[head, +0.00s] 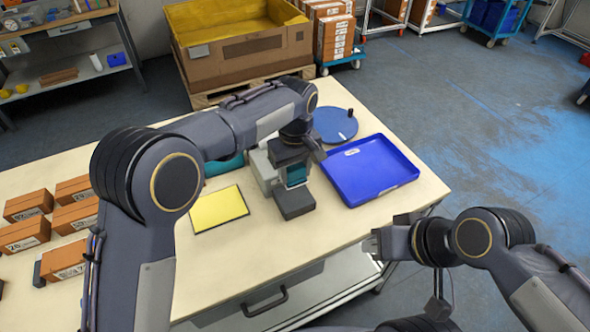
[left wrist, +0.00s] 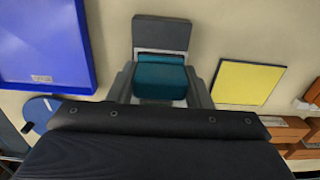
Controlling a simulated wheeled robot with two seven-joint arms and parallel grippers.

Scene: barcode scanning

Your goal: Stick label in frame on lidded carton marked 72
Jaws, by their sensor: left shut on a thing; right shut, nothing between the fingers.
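The brown carton (head: 66,259) at the front left of the table has a white label that seems to read 72; my left arm partly covers it. My left gripper (head: 297,172) is shut on a teal and dark grey tool (left wrist: 160,80), whose teal body sits between the fingers in the left wrist view. The tool's dark block (head: 295,204) is low over or on the table; I cannot tell which. My right gripper (head: 374,243) is shut and empty, beside the table's front right edge. I cannot make out a label frame on the carton.
Several other cartons (head: 28,205) stand at the left. A yellow pad (head: 219,209), a light grey device (head: 262,170), a blue tray (head: 402,181) and a blue disc (head: 335,125) are on the table (head: 262,258). The table's front middle is clear.

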